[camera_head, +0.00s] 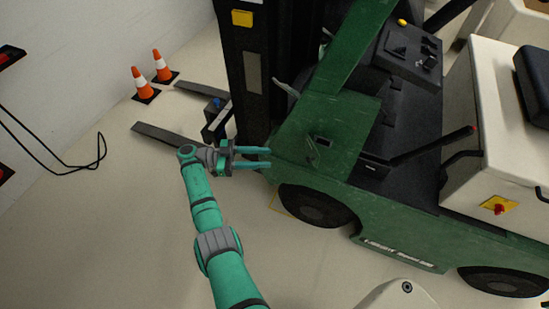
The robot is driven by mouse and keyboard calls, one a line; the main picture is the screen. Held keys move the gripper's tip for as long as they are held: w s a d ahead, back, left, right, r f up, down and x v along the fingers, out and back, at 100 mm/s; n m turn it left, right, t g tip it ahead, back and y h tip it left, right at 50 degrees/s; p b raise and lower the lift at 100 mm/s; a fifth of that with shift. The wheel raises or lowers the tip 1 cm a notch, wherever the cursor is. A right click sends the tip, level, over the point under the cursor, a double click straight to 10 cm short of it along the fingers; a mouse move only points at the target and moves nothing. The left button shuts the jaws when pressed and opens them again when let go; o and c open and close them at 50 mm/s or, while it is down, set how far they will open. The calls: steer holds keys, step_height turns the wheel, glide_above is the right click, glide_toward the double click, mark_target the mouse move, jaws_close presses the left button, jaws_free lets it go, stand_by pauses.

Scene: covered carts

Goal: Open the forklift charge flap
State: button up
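The green forklift (345,185) fills the right half of the head view. A small dark fitting (322,141) sits on its green front side panel, with dark marks below it. It may belong to the charge flap, but the flap's outline and whether it is open are too small to tell. My gripper (268,157) is at the left of this panel, with its two teal fingers pointing right toward it. The fingers are apart with nothing seen between them. The fingertips overlap the panel's left edge in the picture, and I cannot tell whether they touch it.
The black mast (252,75) and forks (165,134) are behind my gripper. Two orange cones (140,84) stand by the white wall, with a black cable (60,160) hanging at left. The front wheel (318,206) is below the panel. The floor at lower left is clear.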

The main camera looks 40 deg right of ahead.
steer(key=shift+w+a, duration=0.45)
steer(key=shift+a, duration=0.15)
